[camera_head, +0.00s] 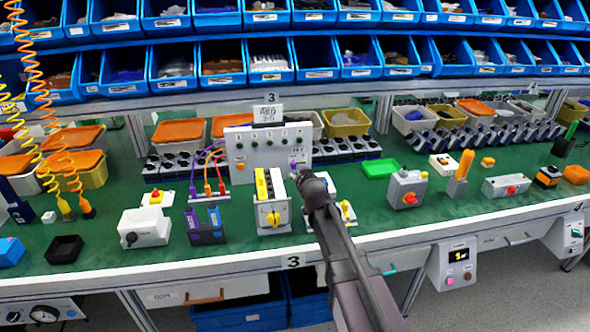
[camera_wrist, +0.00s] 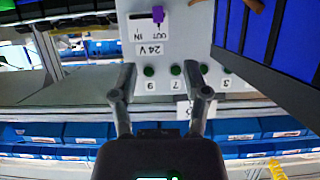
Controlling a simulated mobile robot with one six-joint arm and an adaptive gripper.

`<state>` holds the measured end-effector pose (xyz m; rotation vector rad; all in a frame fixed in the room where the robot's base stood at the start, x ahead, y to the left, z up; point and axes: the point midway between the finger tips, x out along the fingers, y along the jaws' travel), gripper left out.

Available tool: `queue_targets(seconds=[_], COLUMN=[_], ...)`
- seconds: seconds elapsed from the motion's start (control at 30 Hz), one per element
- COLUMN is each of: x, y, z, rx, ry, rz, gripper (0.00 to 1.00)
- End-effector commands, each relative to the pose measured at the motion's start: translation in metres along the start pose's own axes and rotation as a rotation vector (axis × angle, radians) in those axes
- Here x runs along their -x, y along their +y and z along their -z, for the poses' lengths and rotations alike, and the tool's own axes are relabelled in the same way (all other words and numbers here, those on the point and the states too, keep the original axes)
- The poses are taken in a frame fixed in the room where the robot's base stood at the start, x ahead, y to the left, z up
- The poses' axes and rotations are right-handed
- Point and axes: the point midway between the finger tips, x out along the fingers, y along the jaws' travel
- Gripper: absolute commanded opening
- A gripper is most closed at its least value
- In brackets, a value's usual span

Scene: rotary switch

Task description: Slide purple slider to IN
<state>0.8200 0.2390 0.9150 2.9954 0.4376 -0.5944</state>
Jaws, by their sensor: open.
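The purple slider (camera_wrist: 158,14) sits at the right end of a dark slot in the upside-down wrist view, above the OUT label (camera_wrist: 160,35). The IN label (camera_wrist: 138,36) is to its left, by the other end of the slot. The slot is on a pale panel (camera_head: 240,149) standing on the bench; the slider is a small purple spot on its lower right in the head view (camera_head: 293,165). My gripper (camera_wrist: 160,72) is open and empty, its fingers apart from the slider. In the head view my gripper (camera_head: 309,184) is in front of the panel's lower right; its fingers are unclear.
A yellow-and-white box with a knob (camera_head: 271,213) stands just left of my gripper. Purple and orange cables (camera_head: 208,172) are left of the panel. A green tray (camera_head: 380,168) and a grey box with a red button (camera_head: 407,188) are to the right. Blue bins line the shelves behind.

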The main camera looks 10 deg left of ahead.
Motion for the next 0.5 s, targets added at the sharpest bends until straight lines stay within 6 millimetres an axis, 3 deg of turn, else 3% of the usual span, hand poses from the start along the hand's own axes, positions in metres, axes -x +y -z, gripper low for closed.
queue_targets(seconds=[0.27,0.5], x=[-0.004,-0.024], y=[0.004,0.005], z=[0.000,-0.001], rx=[-0.002,-0.002], ry=[0.000,0.000], rz=[-0.004,-0.005], gripper=[0.60,0.60])
